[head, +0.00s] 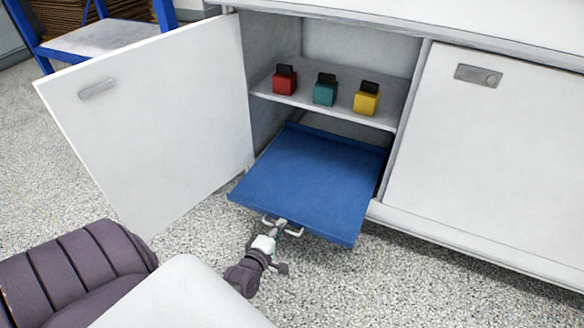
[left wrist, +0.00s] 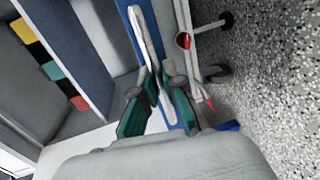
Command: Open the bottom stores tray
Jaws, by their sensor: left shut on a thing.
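The blue bottom stores tray (head: 318,178) is pulled well out of the open cabinet, below the shelf. My left gripper (head: 282,225) is at the tray's front edge, shut on its pale handle (head: 270,221). In the left wrist view, the gripper's green-lined fingers (left wrist: 160,100) close around the white handle bar (left wrist: 147,50), with the blue tray front (left wrist: 130,12) beside it. The tray looks empty. My right gripper is not in view.
The left cabinet door (head: 160,110) stands wide open, and the right door (head: 490,150) is shut. Red (head: 285,80), teal (head: 325,90) and yellow (head: 366,99) padlock-like blocks sit on the shelf (head: 335,103) above. A blue-framed rack (head: 100,38) stands at back left. Speckled floor is clear in front.

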